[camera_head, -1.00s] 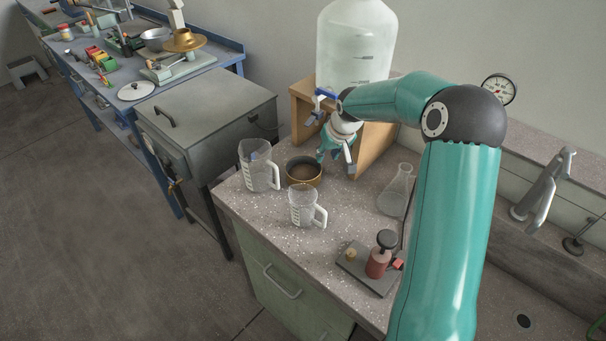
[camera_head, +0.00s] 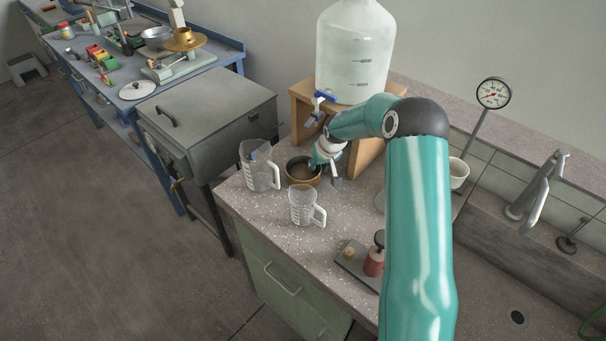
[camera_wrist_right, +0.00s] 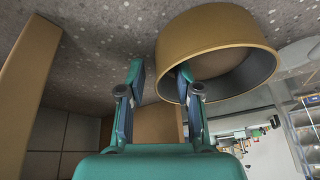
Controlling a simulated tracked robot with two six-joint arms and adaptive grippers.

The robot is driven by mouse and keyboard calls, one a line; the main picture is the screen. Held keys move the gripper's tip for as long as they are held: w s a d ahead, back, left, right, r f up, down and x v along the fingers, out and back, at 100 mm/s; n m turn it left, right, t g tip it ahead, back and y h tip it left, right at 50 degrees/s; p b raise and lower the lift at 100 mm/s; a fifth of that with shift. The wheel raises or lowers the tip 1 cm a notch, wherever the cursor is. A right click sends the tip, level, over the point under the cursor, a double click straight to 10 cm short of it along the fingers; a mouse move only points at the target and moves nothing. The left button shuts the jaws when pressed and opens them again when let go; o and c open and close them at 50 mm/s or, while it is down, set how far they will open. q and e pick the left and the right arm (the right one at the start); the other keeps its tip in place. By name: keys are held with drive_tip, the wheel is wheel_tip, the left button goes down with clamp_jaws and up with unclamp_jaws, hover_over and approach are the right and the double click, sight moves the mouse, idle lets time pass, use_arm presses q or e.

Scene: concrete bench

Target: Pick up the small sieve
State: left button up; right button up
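The small sieve (camera_head: 300,181) is a short brass ring on the speckled bench, beside the clear jugs. It shows large at the upper right of the right wrist view (camera_wrist_right: 208,32). My right gripper (camera_head: 320,164) is low at the sieve's right side. In the right wrist view its two fingers (camera_wrist_right: 160,70) are apart. One fingertip is over the sieve's opening and the other is outside, with the sieve's wall between them. Neither finger clearly presses on the wall. My left gripper is not in view.
A large jug (camera_head: 262,169) and a smaller jug (camera_head: 303,207) stand close to the sieve. A wooden stand (camera_head: 369,158) bearing a big water bottle (camera_head: 356,50) is behind my right gripper. A plate with a red-bodied tool (camera_head: 373,262) is nearer.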

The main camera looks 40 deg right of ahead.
drive_tip(key=shift+c, duration=0.2)
clamp_jaws()
drive_tip(key=shift+r, duration=0.1)
